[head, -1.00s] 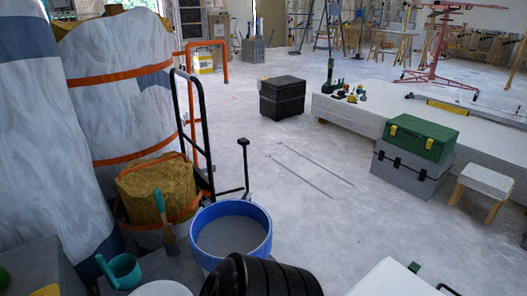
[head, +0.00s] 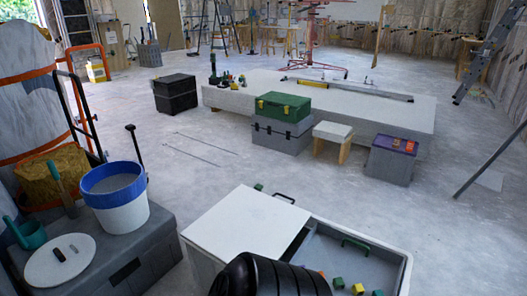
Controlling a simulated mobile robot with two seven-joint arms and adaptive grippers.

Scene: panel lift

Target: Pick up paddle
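I cannot tell for sure which thing is the paddle. Two long thin rods (head: 205,145) lie on the concrete floor in the middle distance. A tool with a teal handle (head: 55,175) leans by a yellow-brown sack (head: 45,172) at the left. A blue-rimmed white bucket (head: 122,213) with grey contents stands on a dark grey box (head: 135,262), with a black-topped upright handle (head: 134,143) behind it. A white round disc (head: 45,275) with two small dark pieces lies on the same box. Neither gripper shows.
A grey bin (head: 395,268) with a white lid part (head: 250,222) and small coloured blocks is close in front. A low white platform (head: 400,115), green and grey cases (head: 283,106), a small stool (head: 333,131) and a purple-topped box (head: 390,165) stand beyond.

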